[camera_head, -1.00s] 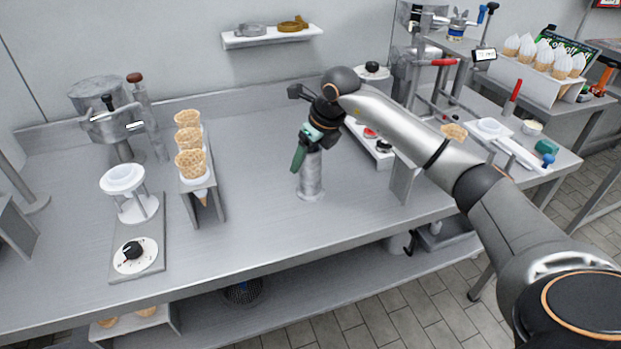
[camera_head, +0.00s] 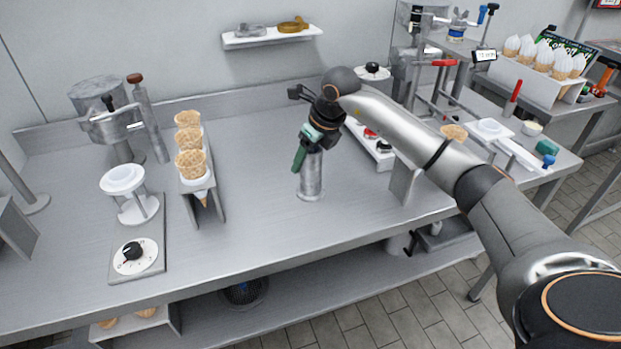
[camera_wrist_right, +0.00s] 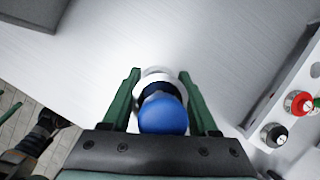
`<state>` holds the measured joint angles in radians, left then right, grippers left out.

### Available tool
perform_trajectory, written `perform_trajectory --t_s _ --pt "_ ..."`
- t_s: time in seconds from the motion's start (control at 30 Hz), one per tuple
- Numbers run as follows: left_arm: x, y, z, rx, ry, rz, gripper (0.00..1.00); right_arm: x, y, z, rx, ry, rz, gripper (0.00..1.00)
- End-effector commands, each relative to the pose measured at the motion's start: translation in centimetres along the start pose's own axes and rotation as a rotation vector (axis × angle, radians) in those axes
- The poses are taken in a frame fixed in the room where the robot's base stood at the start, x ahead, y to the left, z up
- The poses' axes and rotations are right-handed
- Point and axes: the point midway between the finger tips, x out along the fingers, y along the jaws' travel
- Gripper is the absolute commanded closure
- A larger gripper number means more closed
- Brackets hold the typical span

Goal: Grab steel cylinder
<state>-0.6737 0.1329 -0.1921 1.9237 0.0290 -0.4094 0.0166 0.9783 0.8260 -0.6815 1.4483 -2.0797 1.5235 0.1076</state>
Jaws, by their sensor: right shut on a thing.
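The steel cylinder (camera_head: 312,182) stands upright on the steel counter (camera_head: 260,215), near the middle of the head view. My right gripper (camera_head: 304,153) is at its upper part, with a green finger showing on the left side. In the right wrist view, the two green fingers of my right gripper (camera_wrist_right: 160,98) lie on either side of a blue ball-shaped top (camera_wrist_right: 163,115) with a dark collar and a pale metal rim below it. The gripper is shut on the cylinder. The cylinder's top is hidden in the head view. My left gripper is not in view.
A rack with several waffle cones (camera_head: 191,163) and a dial stand (camera_head: 134,255) are to the left. A white tray with coloured knobs (camera_head: 372,140) is close behind and right of the gripper. A wall shelf (camera_head: 272,36) hangs behind. The counter left of the cylinder is clear.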

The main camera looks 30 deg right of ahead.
Motion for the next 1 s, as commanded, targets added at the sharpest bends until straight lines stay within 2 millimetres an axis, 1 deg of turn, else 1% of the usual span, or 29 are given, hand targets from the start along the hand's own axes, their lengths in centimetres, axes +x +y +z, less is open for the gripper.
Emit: perform_trajectory --t_s 0.33,0.57,0.6,0.77,0.97,1.0 --pt "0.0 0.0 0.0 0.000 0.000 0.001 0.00 -0.8 -0.1 0.5 0.000 -0.008 -0.001 1.00" --pt "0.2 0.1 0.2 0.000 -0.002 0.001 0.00 -2.8 0.0 1.3 -0.001 -0.011 -0.001 1.00" --pt "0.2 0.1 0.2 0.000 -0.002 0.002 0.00 -3.2 0.0 1.5 -0.001 -0.010 -0.002 1.00" --pt "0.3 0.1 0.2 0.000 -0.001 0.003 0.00 -5.8 -0.3 0.5 -0.001 -0.009 -0.005 1.00" --pt "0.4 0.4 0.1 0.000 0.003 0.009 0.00 -10.6 -0.5 -1.0 -0.001 -0.011 -0.006 1.00" --pt "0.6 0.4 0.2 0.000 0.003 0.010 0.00 -11.2 -0.6 -1.9 0.001 -0.008 -0.006 1.00"
